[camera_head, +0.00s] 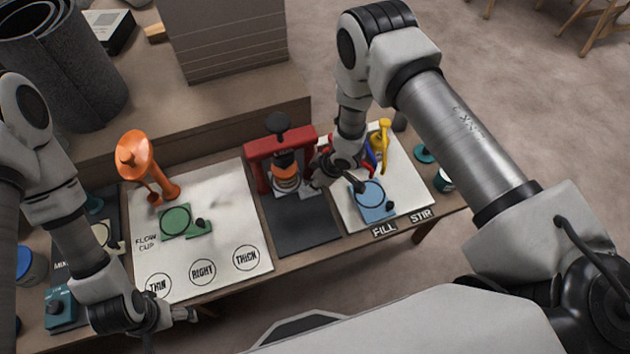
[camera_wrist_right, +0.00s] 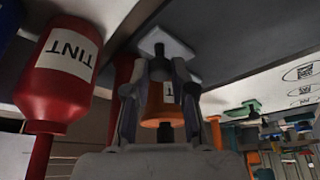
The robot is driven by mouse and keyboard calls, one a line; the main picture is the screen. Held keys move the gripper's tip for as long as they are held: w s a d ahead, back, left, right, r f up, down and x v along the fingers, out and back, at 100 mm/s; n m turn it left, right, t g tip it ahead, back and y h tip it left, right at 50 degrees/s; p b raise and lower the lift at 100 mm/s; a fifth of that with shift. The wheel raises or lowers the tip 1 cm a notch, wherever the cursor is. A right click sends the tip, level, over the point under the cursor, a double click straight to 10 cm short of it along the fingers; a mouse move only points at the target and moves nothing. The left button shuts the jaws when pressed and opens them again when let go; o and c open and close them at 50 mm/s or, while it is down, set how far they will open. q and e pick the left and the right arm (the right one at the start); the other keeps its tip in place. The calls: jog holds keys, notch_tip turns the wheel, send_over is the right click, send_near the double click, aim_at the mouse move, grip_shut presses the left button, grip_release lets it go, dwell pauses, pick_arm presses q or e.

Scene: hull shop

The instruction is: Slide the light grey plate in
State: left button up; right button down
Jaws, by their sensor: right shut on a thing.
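The light grey plate (camera_wrist_right: 165,42) shows past my right fingertips in the right wrist view, with a small square hole or mark on it. My right gripper (camera_wrist_right: 168,68) is shut on it. In the head view my right gripper (camera_head: 312,184) is at the right foot of the red stand (camera_head: 257,165), where the plate is mostly hidden. An orange container (camera_head: 285,164) is in the stand; it also shows between my fingers in the wrist view (camera_wrist_right: 163,103). My left gripper (camera_head: 183,314) is at the table's front edge, seemingly empty; its opening is unclear.
A red tint bottle (camera_wrist_right: 67,70) is close beside my right gripper. A blue plate (camera_head: 373,202) lies on the white fill-and-stir board (camera_head: 408,178). A green plate (camera_head: 176,221) and an orange funnel-like stand (camera_head: 135,155) are on the left board. The dark mat (camera_head: 300,235) is clear in front.

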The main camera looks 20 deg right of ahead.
jog(key=shift+w+r, duration=0.15)
jog(key=shift+w, duration=0.05)
jog(key=c, duration=1)
grip_release()
jog(key=shift+d, duration=0.1)
jog(key=v, duration=1.2)
